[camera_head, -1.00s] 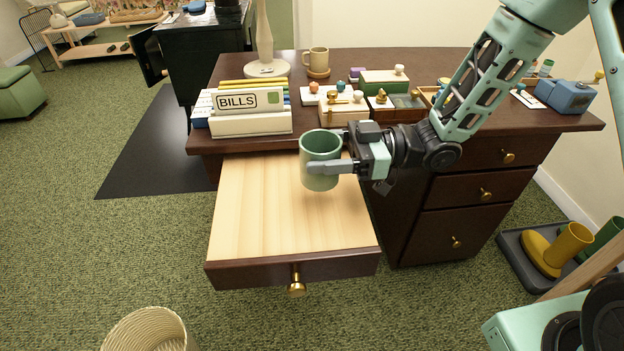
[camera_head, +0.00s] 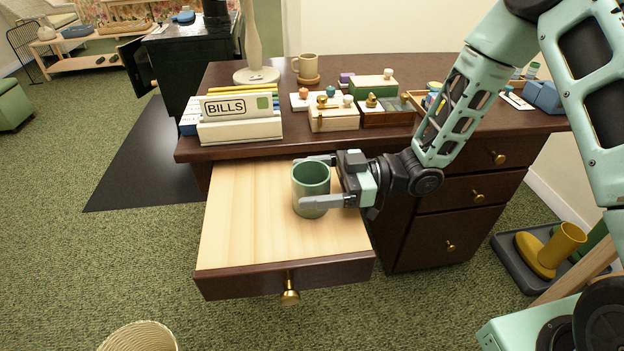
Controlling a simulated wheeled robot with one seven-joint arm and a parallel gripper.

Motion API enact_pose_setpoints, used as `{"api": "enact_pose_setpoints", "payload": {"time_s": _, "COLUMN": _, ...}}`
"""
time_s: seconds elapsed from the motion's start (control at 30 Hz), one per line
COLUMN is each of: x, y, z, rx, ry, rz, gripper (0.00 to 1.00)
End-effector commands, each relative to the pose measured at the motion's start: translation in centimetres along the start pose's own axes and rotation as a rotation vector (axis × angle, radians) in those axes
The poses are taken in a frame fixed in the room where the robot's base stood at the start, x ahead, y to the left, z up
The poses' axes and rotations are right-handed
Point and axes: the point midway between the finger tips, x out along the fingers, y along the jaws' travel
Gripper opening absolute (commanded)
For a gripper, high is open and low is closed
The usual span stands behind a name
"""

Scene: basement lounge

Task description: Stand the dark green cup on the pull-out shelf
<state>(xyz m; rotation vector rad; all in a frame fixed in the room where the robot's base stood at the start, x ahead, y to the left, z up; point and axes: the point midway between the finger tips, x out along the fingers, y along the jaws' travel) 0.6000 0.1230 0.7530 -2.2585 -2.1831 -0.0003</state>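The dark green cup (camera_head: 311,190) stands upright on the pale wooden pull-out shelf (camera_head: 245,225), right of its middle and toward the desk. The shelf is drawn out from the front of the dark wooden desk. My gripper (camera_head: 318,181) reaches in from the right, low over the shelf. Its fingers are open on either side of the cup. The near finger passes in front of the cup's lower body, and the far finger shows behind its rim. The cup's far side is hidden.
The left and front parts of the shelf are clear. A wicker basket (camera_head: 140,338) stands on the carpet at the front.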

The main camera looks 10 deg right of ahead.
Motion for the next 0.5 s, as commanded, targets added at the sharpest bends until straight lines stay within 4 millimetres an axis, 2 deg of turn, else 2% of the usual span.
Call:
{"api": "enact_pose_setpoints", "payload": {"time_s": 0.33, "x": -0.1, "y": 0.0, "z": -0.6, "rx": -0.001, "ry": 0.000, "rz": 0.001, "gripper": 0.83}}
{"api": "enact_pose_setpoints", "payload": {"time_s": 0.5, "x": -2.7, "y": 0.1, "z": -0.4, "rx": 0.000, "ry": -0.002, "rz": 0.005, "gripper": 0.83}}
